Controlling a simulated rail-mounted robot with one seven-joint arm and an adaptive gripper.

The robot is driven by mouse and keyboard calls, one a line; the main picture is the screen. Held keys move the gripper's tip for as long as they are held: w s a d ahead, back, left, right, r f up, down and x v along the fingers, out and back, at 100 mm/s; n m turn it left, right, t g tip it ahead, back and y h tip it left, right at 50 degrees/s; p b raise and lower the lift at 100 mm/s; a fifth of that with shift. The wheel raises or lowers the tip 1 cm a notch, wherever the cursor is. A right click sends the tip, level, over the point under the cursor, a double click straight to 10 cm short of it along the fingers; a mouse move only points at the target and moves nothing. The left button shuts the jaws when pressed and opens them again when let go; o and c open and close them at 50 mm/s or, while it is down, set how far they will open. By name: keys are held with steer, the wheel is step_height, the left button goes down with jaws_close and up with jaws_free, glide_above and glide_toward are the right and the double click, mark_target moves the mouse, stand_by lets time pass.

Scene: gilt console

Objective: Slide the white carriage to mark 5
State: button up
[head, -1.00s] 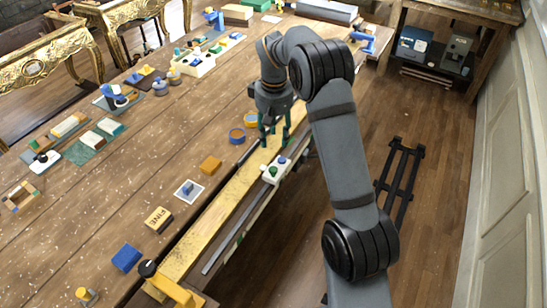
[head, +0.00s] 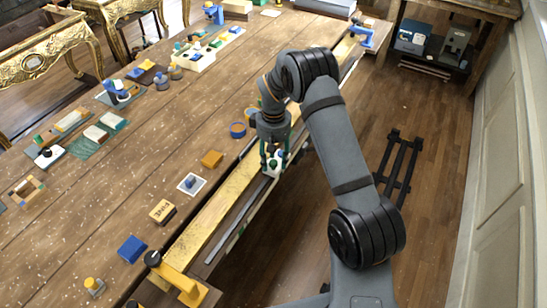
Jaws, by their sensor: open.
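The white carriage (head: 271,170), with a green and a dark blue knob on top, sits on the long rail (head: 239,217) beside a yellow board (head: 210,222) at the table's right edge. My gripper (head: 273,158) is right at the carriage, pointing down with its green fingers apart. The fingers appear to stand around the carriage or its knobs, but I cannot tell whether they touch it. The gripper body hides part of the carriage's far side. The numbered marks are too small to read.
A yellow end block with a black knob (head: 153,259) stands at the rail's near end. A blue clamp (head: 361,32) is at the far end.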

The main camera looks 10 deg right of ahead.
steer(key=c, duration=0.3)
jaws_close()
stand_by(0.7)
